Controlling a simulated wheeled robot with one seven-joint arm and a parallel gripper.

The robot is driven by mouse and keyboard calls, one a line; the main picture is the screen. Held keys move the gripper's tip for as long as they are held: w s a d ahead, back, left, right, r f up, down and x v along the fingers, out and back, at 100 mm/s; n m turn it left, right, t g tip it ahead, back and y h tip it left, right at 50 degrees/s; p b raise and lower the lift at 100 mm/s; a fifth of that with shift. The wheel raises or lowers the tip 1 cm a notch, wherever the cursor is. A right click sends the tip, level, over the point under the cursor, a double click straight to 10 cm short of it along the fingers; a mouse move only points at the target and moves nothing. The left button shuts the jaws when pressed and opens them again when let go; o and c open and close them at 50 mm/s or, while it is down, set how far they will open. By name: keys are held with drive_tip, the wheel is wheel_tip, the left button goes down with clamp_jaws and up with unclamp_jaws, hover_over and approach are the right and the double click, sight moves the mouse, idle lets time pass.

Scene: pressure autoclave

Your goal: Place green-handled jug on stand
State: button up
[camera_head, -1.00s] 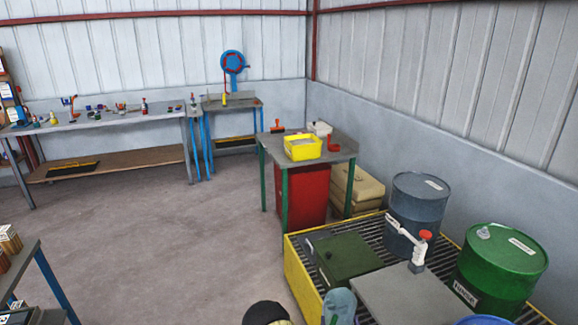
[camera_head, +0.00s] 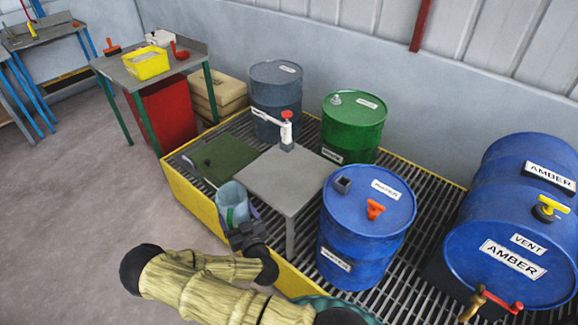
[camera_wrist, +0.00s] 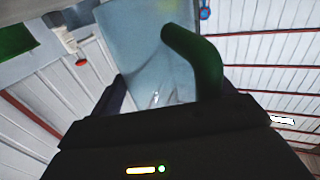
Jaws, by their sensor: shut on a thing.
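The jug (camera_head: 232,201) is a pale blue-grey, see-through vessel, upright in the head view at the near left of the grey stand. In the wrist view the jug (camera_wrist: 140,45) fills the upper middle, with its green handle (camera_wrist: 205,65) on the right. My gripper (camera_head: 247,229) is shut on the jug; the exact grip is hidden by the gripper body. The likely stand, a small grey-topped table (camera_head: 283,182), is in the yellow-edged bay, its top bare except for a white and red tap fitting (camera_head: 287,128) at its back edge. The jug is apart from the top.
Blue (camera_head: 352,250), green (camera_head: 354,125) and grey (camera_head: 276,98) drums stand around the stand on the grating. A large blue drum (camera_head: 508,235) lies at right. A dark green box (camera_head: 222,158) is left of the stand. The yellow bay edge (camera_head: 200,212) runs in front.

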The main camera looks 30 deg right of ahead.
drive_tip(key=w+d+r+m+g+h+b, duration=0.1)
drive_tip(key=w+d+r+m+h+b, duration=0.1)
drive_tip(key=d, duration=0.8)
drive_tip(key=w+d+r+m+g+h+b, duration=0.2)
drive_tip(key=d+h, duration=0.4)
drive_tip(key=d, duration=0.4)
drive_tip(key=w+d+r+m+g+h+b, duration=0.2)
drive_tip(key=w+d+r+m+h+b, duration=0.1)
drive_tip(key=d, duration=0.7)
drive_tip(key=shift+w+d+r+m+h+b, duration=0.25)
drive_tip(key=shift+r+m+h+b, duration=0.3)
drive_tip(key=shift+m+h+b, duration=0.3)
drive_tip(key=shift+y, duration=0.25)
drive_tip(key=shift+f, duration=2.95)
wheel_tip(320, 180, down, 4)
drive_tip(key=shift+f+p, duration=0.1)
drive_tip(key=shift+p, duration=0.2)
